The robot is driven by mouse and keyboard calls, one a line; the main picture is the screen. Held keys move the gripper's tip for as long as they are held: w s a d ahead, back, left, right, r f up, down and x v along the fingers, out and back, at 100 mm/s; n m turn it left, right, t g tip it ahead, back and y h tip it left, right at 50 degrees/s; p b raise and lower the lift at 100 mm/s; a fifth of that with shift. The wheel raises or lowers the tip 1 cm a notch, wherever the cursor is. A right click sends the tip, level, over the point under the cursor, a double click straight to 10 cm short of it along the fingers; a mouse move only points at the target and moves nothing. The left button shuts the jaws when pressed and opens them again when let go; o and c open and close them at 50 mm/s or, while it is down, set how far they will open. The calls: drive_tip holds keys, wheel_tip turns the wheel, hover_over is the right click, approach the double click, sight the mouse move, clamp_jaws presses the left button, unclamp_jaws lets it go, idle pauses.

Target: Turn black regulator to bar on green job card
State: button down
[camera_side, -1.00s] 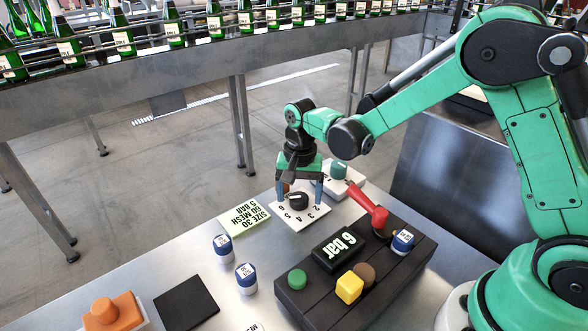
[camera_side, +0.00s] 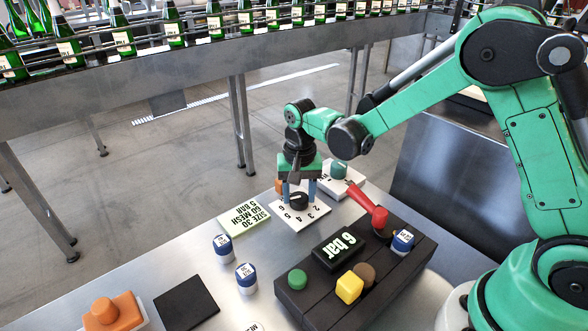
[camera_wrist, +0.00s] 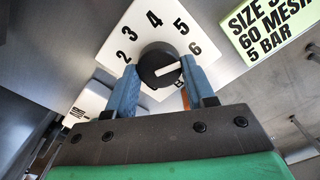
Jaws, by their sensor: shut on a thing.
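The black regulator knob (camera_wrist: 156,66) sits on a white dial plate (camera_wrist: 126,50) numbered 2 to 6 along the visible arc. My gripper (camera_side: 299,196) is shut on the knob, with a blue finger on either side; the fingers also show in the wrist view (camera_wrist: 164,80). The pale green job card (camera_side: 244,218) reads SIZE 30, 60 MESH, 5 BAR. It lies beside the dial plate and shows in the wrist view (camera_wrist: 268,27). The black display (camera_side: 339,250) reads 6 bar.
A second white plate with a green knob (camera_side: 338,169) stands behind the gripper. Blue-and-white pots (camera_side: 246,278), a black pad (camera_side: 186,303) and an orange knob (camera_side: 103,311) are nearer.

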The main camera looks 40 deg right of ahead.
sight(298, 195)
drive_tip(key=n, duration=0.6)
idle(0.6)
drive_tip(key=shift+c, duration=1.5)
unclamp_jaws()
drive_tip(key=shift+r, duration=2.85)
